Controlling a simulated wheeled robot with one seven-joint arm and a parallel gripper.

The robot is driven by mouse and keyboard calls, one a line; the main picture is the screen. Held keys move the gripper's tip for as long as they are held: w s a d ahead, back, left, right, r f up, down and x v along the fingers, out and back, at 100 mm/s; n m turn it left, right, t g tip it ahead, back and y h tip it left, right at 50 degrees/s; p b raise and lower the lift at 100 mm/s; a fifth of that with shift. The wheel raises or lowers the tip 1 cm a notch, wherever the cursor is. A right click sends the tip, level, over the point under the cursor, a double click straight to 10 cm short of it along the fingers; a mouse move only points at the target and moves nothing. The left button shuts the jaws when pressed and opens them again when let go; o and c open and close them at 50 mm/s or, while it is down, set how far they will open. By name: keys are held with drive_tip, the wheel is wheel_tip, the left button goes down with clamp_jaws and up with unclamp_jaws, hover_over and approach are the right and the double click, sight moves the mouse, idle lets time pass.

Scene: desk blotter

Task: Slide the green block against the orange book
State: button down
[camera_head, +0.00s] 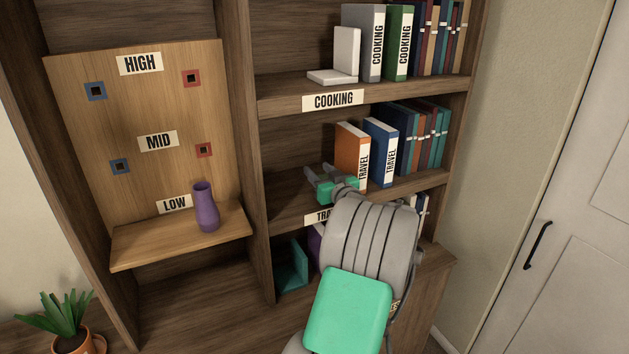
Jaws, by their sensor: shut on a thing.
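The orange book (352,148) stands upright on the middle shelf, its white spine label reading TRAVEL. My gripper (319,177) is on that shelf, left of the orange book and near its lower part. It is shut on a small green block (323,190), which is mostly hidden by the fingers and my wrist. Green also shows on my gripper, so the block's outline is hard to tell. A gap seems to lie between the block and the orange book, but my wrist hides part of it.
A blue travel book (380,150) and several thinner books (420,137) stand right of the orange book. A white bookend (346,58) is on the shelf above. A teal bookend (291,268) is below. A purple vase (206,208) stands on the ledge at left.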

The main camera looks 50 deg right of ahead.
drive_tip(key=shift+s+d+b, duration=0.3)
drive_tip(key=shift+s+d, duration=0.4)
drive_tip(key=shift+d, duration=0.2)
drive_tip(key=c, duration=0.6)
unclamp_jaws()
drive_tip(key=shift+c, duration=0.2)
drive_tip(key=b+v, duration=0.2)
drive_tip(key=v, duration=0.5)
drive_tip(key=shift+s+a, duration=0.3)
drive_tip(key=shift+r, duration=0.1)
